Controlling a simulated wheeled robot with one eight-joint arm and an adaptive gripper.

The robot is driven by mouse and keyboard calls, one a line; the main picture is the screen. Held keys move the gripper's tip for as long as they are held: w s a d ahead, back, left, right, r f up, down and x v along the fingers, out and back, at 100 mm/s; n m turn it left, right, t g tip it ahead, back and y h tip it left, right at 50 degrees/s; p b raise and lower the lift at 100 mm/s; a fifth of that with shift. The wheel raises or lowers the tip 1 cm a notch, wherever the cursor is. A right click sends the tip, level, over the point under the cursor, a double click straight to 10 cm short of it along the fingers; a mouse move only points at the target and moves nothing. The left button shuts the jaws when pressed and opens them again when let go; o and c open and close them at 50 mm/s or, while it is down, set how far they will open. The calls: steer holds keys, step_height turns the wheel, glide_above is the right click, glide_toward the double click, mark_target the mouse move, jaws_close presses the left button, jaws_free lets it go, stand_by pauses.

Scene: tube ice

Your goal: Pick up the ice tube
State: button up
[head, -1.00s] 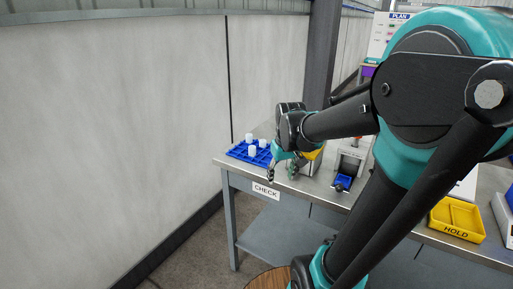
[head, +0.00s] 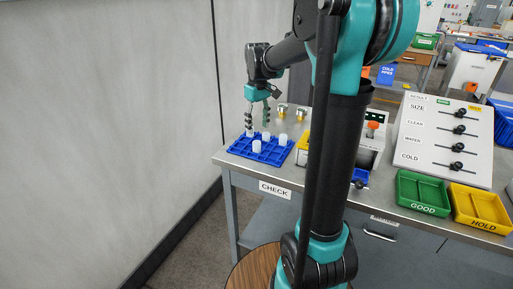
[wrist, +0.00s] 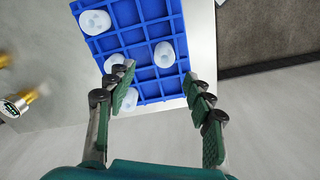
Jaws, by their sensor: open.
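In the wrist view, one tube (wrist: 164,54) shows beyond the gap between my fingertips. A second tube (wrist: 114,63) is partly hidden by the left finger, and a third (wrist: 94,22) is at the tray's upper left. My gripper (head: 257,128) is open and empty, pointing down over the tray's back left part. The wrist view shows both fingers (wrist: 158,85) apart.
A green GOOD bin (head: 422,192) and a yellow HOLD bin (head: 480,207) stand at the bench's right, below a RESULT panel (head: 445,135). Small brass-coloured items (head: 283,111) stand behind the tray. A grey wall (head: 110,130) is at the left.

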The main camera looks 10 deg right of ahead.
mark_target(257, 142)
step_height(257, 142, down, 3)
steer(key=shift+s+a+f, duration=0.1)
steer(key=shift+s+f, duration=0.05)
steer(key=shift+f, duration=1.2)
steer(key=shift+s+a+f, duration=0.1)
steer(key=shift+s+f, duration=0.05)
steer(key=shift+f, duration=1.15)
steer(key=c, duration=1.1)
steer(key=shift+o, duration=0.2)
